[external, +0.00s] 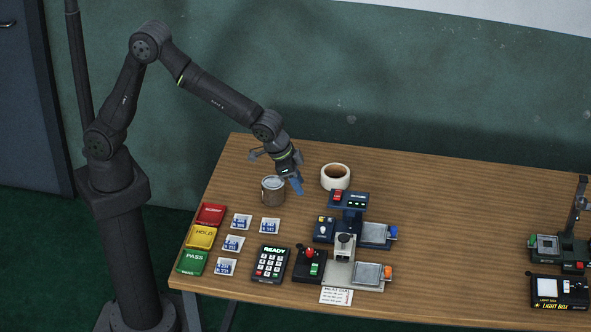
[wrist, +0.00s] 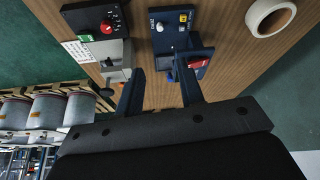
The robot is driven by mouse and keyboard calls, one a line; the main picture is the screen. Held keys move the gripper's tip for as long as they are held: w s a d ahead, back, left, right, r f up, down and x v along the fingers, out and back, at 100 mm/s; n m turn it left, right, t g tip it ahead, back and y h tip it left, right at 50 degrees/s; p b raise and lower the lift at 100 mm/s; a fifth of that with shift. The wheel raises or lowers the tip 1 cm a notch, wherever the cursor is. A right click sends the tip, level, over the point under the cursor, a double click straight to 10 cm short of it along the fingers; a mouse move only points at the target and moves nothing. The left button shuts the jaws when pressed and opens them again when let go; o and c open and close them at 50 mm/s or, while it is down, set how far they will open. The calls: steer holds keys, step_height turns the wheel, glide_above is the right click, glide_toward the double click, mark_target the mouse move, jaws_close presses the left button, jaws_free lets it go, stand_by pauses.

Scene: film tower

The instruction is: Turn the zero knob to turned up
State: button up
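A dark blue instrument (external: 324,238) stands in the middle of the table, with a small white knob (external: 323,230) on its front panel. In the wrist view the white knob (wrist: 160,27) sits on the blue panel (wrist: 170,40) beside small white lettering, too small to read surely. Its turn position is unclear. I take it as the zero knob. A yellow control (wrist: 183,18) is on the same panel. My gripper (external: 297,186) is above the table, behind and left of the instrument. In the wrist view my gripper (wrist: 160,67) has its fingers apart, with nothing between them, clear of the knob.
A tan tape roll (external: 335,177) and a metal can (external: 272,189) stand near my gripper. A raised red-and-green display (external: 348,199) rises behind the panel. A grey device (external: 342,262) and a red-knob box (external: 309,265) are in front. The table's right middle is clear.

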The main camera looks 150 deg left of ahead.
mark_target(322, 228)
steer(key=x, duration=1.7)
steer(key=shift+f, duration=0.2)
steer(key=shift+s, duration=0.1)
jaws_close()
